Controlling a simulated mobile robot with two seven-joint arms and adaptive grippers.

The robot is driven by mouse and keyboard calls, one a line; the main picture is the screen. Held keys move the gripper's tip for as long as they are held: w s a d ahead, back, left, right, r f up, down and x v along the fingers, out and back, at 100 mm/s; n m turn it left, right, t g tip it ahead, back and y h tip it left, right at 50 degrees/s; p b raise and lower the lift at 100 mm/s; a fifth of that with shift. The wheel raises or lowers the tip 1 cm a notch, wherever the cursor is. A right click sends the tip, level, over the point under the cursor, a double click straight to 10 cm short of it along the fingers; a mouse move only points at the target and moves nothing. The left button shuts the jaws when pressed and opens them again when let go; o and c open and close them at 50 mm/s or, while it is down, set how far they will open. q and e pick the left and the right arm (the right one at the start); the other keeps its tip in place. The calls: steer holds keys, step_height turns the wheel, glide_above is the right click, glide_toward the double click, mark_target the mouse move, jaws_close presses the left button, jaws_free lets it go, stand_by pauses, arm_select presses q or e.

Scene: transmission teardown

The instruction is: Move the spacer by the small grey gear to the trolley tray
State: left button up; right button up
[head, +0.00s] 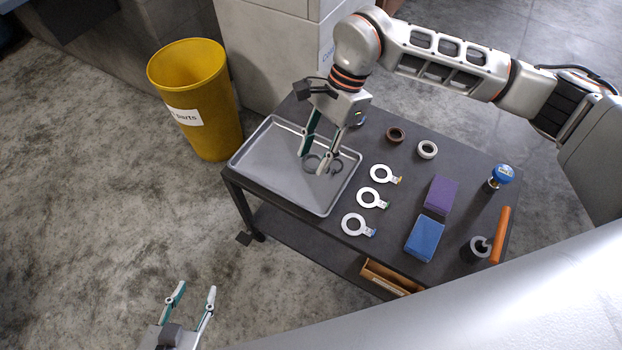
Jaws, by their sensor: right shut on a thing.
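My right gripper (312,163) is over the right part of the grey trolley tray (268,168), fingers pointing down. It is shut on a small dark ring, apparently the spacer (310,158), partly hidden by the fingers. I cannot tell whether the ring touches the tray floor. Another dark ring-like part (337,167) shows just right of the fingers. My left gripper (192,302) is open and empty above the floor at the lower left. I cannot make out a small grey gear for certain.
Purple (440,195) and blue (425,238) blocks stand further right. A yellow bin (195,100) stands left.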

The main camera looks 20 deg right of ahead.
steer(key=b, duration=0.1)
glide_above(310, 196)
steer(key=d, duration=0.2)
steer(key=f, duration=0.8)
steer(key=shift+w+a, duration=0.25)
steer(key=shift+w, duration=0.05)
steer(key=shift+f+b, duration=0.35)
steer(key=shift+f, duration=0.4)
step_height(310, 196, down, 4)
steer(key=shift+r+b, duration=0.2)
steer(key=shift+b, duration=0.25)
steer(key=shift+f, duration=0.25)
steer(key=shift+w+r, duration=0.1)
steer(key=shift+r, duration=0.05)
steer(key=o, duration=1.1)
arm_select(q)
steer(key=shift+w+d+r, duration=0.25)
steer(key=shift+w+d, duration=0.2)
steer(key=shift+d, duration=0.05)
arm_select(e)
steer(key=shift+o, duration=0.2)
